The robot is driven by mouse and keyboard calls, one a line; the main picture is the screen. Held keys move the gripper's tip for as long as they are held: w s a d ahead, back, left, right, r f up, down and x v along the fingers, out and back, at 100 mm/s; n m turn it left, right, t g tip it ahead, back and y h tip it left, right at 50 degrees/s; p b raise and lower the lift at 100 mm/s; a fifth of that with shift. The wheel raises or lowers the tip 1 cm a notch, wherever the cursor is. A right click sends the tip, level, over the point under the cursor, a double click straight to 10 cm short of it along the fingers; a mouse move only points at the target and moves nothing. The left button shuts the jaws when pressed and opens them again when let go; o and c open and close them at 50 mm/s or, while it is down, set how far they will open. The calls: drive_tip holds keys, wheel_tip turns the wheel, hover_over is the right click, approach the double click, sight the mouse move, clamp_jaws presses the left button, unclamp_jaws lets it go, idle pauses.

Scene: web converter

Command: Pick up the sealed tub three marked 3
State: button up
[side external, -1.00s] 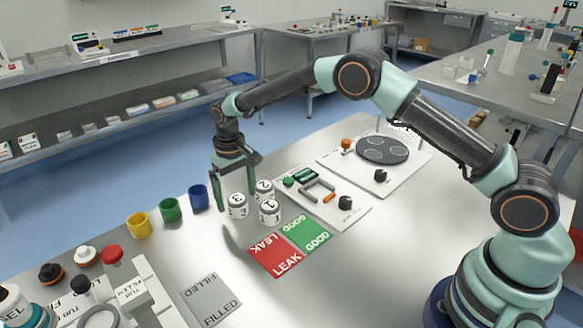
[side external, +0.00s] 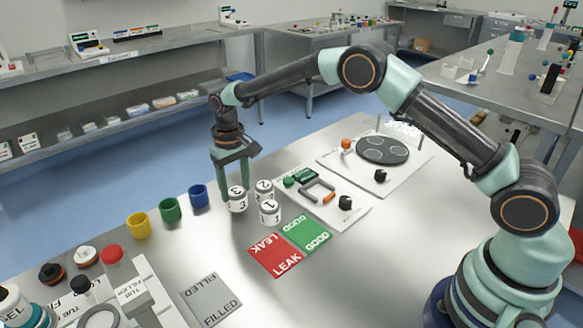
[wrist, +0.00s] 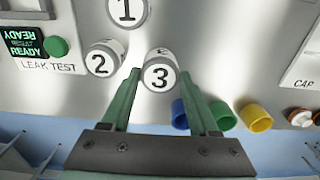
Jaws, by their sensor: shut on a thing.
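The white tub marked 3 (side external: 237,199) stands in the side external view beside two other tubs. In the wrist view the tub marked 3 (wrist: 160,75) is between my two green fingers. My gripper (side external: 237,190) is shut on this tub from above. In the wrist view my gripper (wrist: 158,88) has one finger on each side of it. The tub looks upright, and I cannot tell whether it is clear of the table. Tub 2 (side external: 264,191) and tub 1 (side external: 270,212) stand close by, apart from my fingers.
Blue (side external: 198,196), green (side external: 170,210) and yellow (side external: 138,225) cups stand to the left. The red LEAK card (side external: 274,255) and green GOOD card (side external: 306,234) lie in front. A leak test panel (side external: 330,200) is to the right. The table's far edge is close behind.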

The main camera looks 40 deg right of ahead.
drive_tip(key=shift+r, duration=1.85)
